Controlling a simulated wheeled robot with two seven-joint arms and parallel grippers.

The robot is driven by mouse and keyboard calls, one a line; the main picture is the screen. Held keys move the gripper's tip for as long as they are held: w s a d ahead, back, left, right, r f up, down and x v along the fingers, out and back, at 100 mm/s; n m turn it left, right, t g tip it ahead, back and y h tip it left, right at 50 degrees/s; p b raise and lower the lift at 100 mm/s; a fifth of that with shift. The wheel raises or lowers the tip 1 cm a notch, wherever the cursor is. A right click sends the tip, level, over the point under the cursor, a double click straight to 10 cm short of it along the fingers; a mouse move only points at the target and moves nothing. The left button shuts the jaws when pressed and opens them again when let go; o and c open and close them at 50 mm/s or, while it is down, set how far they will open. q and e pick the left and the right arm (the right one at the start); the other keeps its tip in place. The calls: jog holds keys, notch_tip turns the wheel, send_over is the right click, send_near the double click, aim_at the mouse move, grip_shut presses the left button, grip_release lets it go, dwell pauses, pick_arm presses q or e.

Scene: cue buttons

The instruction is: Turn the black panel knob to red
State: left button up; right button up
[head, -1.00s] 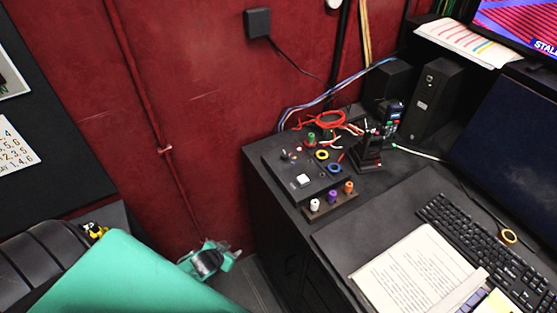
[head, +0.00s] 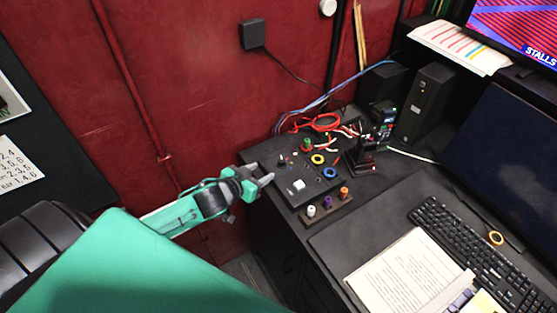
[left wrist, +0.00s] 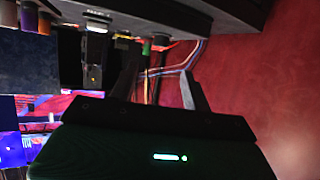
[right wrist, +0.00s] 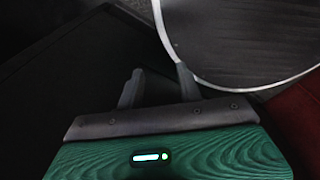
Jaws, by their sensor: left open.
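The black panel (head: 318,190) lies on the left part of the dark desk. Its small black knob (head: 282,161) stands near the panel's far left corner; which mark it points to is too small to tell. A square white button (head: 298,185) is nearer on the panel. My left gripper (head: 270,178) is open and empty, just left of the panel and apart from the knob. The left wrist view shows its spread fingers (left wrist: 162,70), with the white button (left wrist: 97,25) above. My right gripper (right wrist: 160,82) is open and empty, away from the panel.
White, purple and orange posts (head: 328,203) stand on a strip in front of the panel. Yellow and blue rings (head: 330,173), red cables (head: 326,122) and a dark stand (head: 361,160) are beside and behind it. The red wall (head: 180,70) rises close behind my left arm.

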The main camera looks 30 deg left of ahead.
aim_at(281, 161)
pick_arm(q)
jog(key=p+x, duration=0.2)
jog(key=x, duration=0.6)
jog(key=shift+w+f, duration=0.15)
jog(key=shift+w, duration=0.25)
jog(key=shift+p+x, duration=0.35)
jog(key=shift+x, duration=0.45)
jog(key=shift+f, duration=0.1)
jog(key=c, duration=0.9)
jog(key=shift+c, duration=0.4)
